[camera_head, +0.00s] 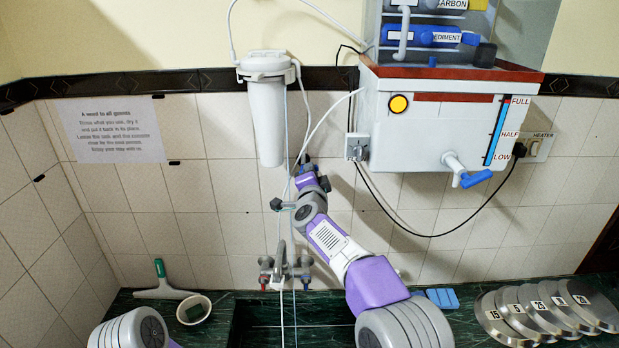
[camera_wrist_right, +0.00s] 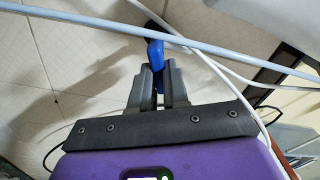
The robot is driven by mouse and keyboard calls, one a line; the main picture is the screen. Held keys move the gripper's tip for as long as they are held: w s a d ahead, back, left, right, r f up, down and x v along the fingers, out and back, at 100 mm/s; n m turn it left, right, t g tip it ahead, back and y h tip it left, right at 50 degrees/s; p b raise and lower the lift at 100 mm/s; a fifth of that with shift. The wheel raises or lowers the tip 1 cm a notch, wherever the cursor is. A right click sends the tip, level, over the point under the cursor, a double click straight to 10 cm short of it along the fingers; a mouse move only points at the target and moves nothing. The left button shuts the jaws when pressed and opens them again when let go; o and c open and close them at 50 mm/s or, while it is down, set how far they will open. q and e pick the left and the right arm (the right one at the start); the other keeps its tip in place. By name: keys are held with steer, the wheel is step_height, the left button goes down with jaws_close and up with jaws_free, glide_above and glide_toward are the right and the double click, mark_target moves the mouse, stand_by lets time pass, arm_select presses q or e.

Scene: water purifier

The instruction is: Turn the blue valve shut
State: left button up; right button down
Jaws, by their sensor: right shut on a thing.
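The blue valve (camera_wrist_right: 155,52) shows in the right wrist view as a blue lever with its lower end between my right gripper's fingers (camera_wrist_right: 159,85). The fingers are shut on it. A pale blue tube crosses in front of its upper part. In the head view my right gripper (camera_head: 305,172) is raised at the tiled wall, just right of the white filter housing, among thin tubes. There my gripper and arm hide most of the valve, so its angle cannot be read. My left gripper is out of view.
A white purifier tank (camera_head: 430,125) with a blue-handled tap (camera_head: 477,178) hangs at the right. The white filter housing (camera_head: 267,120) is close left of my gripper. Wall taps (camera_head: 285,265) stand below. A squeegee (camera_head: 163,285), a bowl (camera_head: 194,309) and numbered plates (camera_head: 500,318) lie on the green counter.

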arm_select(q)
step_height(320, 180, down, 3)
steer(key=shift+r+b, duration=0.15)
steer(key=shift+b, duration=1)
arm_select(e)
steer(key=m, duration=0.2)
steer(key=f+m, duration=0.1)
steer(key=m, duration=0.1)
steer(key=shift+d+m, duration=0.15)
steer(key=shift+m, duration=0.25)
steer(key=c, duration=1.1)
jaws_free()
steer(key=shift+s, duration=0.15)
